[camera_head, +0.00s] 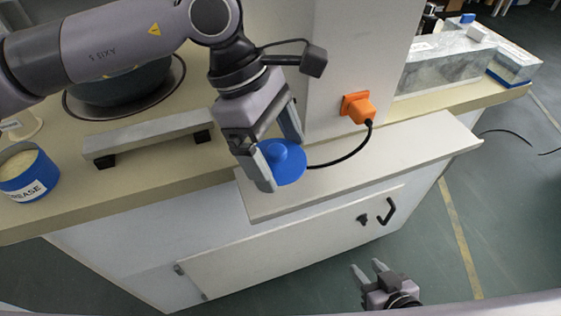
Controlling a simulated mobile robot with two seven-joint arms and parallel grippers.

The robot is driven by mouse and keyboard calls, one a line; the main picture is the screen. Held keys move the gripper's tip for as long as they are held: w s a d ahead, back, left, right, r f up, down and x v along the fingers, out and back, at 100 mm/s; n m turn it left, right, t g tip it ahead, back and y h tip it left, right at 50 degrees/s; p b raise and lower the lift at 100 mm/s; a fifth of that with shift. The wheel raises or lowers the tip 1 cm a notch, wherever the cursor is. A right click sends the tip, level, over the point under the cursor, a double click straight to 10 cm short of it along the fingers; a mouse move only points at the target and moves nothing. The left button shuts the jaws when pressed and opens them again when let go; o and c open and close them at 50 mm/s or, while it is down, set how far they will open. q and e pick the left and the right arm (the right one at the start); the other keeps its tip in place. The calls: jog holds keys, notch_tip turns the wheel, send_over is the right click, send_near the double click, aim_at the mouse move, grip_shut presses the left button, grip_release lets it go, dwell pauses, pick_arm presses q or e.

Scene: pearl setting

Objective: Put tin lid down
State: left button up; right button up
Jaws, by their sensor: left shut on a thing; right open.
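A round blue tin lid with a raised middle (289,166) is held between the fingers of my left gripper (278,160). My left gripper is shut on it, in front of the white column and over the pale shelf board; whether the lid touches the board I cannot tell. My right gripper (367,268) is open and empty, low in front of the cabinet.
A grey bar on black feet (150,136) and a dark round bowl (122,85) are on the counter at the left. An orange plug (357,107) with a black cable is on the column. The board (400,155) is clear to the right.

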aim_at(277, 169)
pick_arm(q)
jog(key=shift+f, duration=2)
jog(key=shift+f, duration=0.2)
jog(key=o, duration=0.7)
jog(key=shift+o, duration=0.2)
